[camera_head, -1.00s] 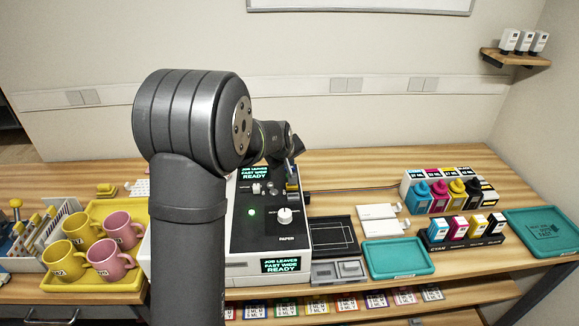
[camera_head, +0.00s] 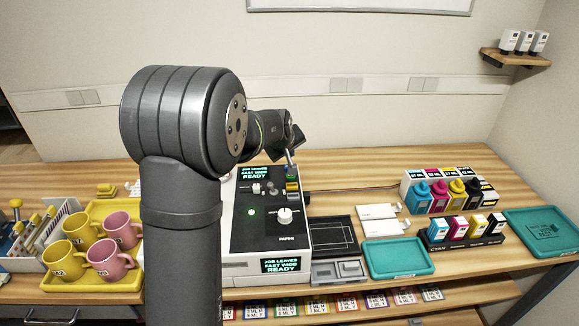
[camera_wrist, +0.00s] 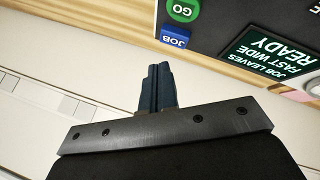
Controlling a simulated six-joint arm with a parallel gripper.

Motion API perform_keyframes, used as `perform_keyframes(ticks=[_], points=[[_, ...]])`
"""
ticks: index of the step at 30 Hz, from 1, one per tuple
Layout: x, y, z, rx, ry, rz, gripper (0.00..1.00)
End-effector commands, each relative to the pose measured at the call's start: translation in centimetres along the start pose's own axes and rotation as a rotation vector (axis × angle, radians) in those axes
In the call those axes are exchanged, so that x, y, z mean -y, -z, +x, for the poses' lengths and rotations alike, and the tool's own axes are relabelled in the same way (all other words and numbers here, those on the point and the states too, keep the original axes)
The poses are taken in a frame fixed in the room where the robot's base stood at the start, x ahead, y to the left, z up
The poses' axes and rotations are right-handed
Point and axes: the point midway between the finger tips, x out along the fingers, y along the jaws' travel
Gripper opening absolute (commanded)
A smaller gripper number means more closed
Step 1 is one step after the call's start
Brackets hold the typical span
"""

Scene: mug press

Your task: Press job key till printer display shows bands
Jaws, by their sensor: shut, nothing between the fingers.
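The printer (camera_head: 243,232) stands left of the middle on the bench. Its top display (camera_head: 254,173) and front display (camera_head: 281,265) both read "JOB LEAVES FAST WIDE READY", with no bands. In the wrist view, the blue JOB key (camera_wrist: 174,37) sits beside the green GO key (camera_wrist: 184,10), near the top display (camera_wrist: 270,55). My gripper (camera_wrist: 158,68) is shut and empty, its tips pointing toward the JOB key with a gap in the picture. In the head view, my gripper (camera_head: 290,166) is over the printer's far right corner, partly hiding the keys there.
A yellow tray (camera_head: 92,287) with yellow and pink mugs stands left of the printer. Ink bottles (camera_head: 438,192), a cartridge rack (camera_head: 462,243) and a teal tray (camera_head: 398,258) are on the right. The wall (camera_head: 390,130) rises behind the bench.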

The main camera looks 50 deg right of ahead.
Motion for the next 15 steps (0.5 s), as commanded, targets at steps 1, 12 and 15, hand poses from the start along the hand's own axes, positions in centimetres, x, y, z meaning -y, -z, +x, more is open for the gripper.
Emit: perform_keyframes(ticks=[1, 12, 15], points=[[-0.2, 0.2, -0.5, -0.001, -0.001, 0.000, 0.00], [-1.5, 1.5, -2.8, 0.001, 0.000, -0.001, 0.00], [-1.6, 1.5, -2.9, 0.001, 0.000, -0.001, 0.00]])
